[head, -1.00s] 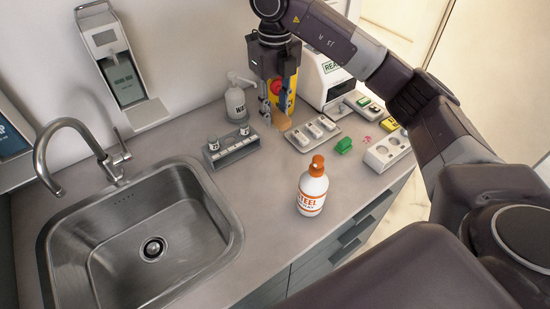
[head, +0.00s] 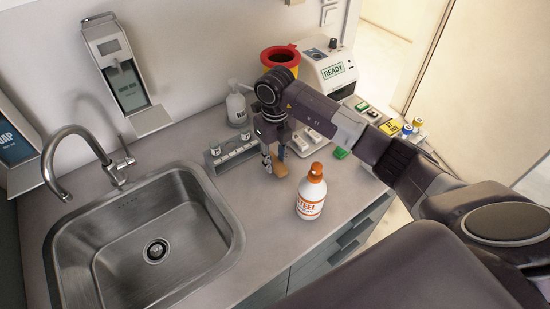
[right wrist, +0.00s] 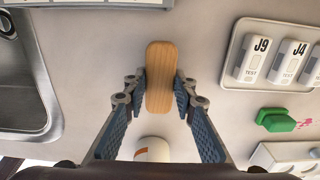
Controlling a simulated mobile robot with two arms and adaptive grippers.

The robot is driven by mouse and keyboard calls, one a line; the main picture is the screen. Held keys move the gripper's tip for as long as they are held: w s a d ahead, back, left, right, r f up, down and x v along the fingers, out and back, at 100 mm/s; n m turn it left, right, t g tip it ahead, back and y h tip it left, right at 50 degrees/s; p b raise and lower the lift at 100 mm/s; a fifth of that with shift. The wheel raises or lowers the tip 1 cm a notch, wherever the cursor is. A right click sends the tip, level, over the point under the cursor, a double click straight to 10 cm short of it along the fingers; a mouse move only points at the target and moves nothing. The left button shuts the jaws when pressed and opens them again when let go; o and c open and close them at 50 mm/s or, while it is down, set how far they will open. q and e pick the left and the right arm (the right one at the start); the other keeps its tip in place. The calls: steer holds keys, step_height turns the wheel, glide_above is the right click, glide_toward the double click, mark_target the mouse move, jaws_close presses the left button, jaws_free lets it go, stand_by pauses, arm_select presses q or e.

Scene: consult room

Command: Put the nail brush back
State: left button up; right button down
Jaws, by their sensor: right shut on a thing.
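The nail brush (head: 280,170) is a small wooden block with rounded ends. My left gripper is not in view.
A white bottle with an orange cap (head: 311,193) stands close in front of the brush. A grey rack with small jars (head: 232,154) is to the left, beside the steel sink (head: 231,243). A tray of white test cassettes (right wrist: 238,58) and a green item (right wrist: 276,120) lie to the right.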

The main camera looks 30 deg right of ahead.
mark_target(275, 162)
steer(key=shift+f, duration=0.2)
steer(key=c, duration=1.6)
jaws_free()
steer(key=shift+r, duration=0.15)
steer(key=shift+w+r+b, duration=0.1)
steer(key=shift+r+b, duration=0.2)
steer(key=shift+b, duration=0.05)
step_height(275, 162, up, 11)
steer(key=b, duration=0.3)
steer(key=shift+r, duration=0.2)
